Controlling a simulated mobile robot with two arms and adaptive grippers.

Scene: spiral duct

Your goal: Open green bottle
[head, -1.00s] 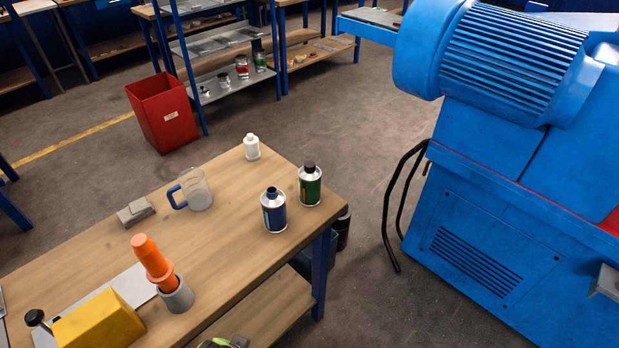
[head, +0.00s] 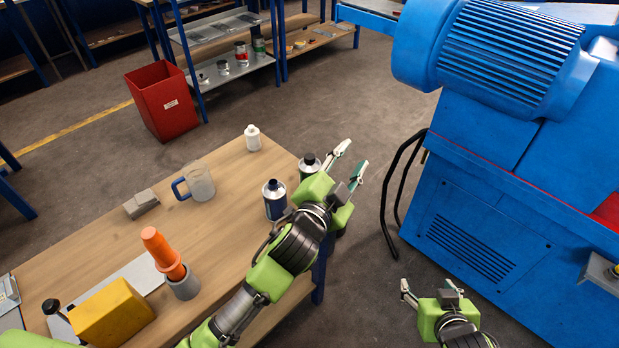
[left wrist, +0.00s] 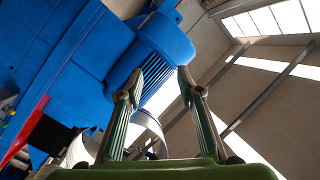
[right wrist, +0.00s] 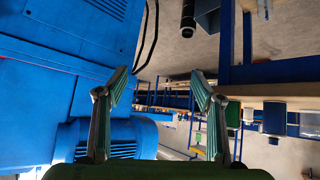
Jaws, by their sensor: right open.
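The green bottle (head: 309,167) stands near the right end of the workbench in the head view. Only its black cap and silver shoulder show; my left gripper and arm hide its body. My left gripper (head: 350,161) is open just right of the bottle, past the bench edge. Its fingers point up and right, away from the bottle, with nothing between them in the left wrist view (left wrist: 158,78). My right gripper (head: 432,286) is open and empty, low beside the blue machine. Its spread fingers show in the right wrist view (right wrist: 158,83).
A blue bottle (head: 274,201) stands close beside my left arm. A white bottle (head: 252,137), jug (head: 200,183), orange tool in a grey cup (head: 163,253) and yellow block (head: 112,312) stand on the bench (head: 232,232). The blue machine (head: 490,220) bounds the right side.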

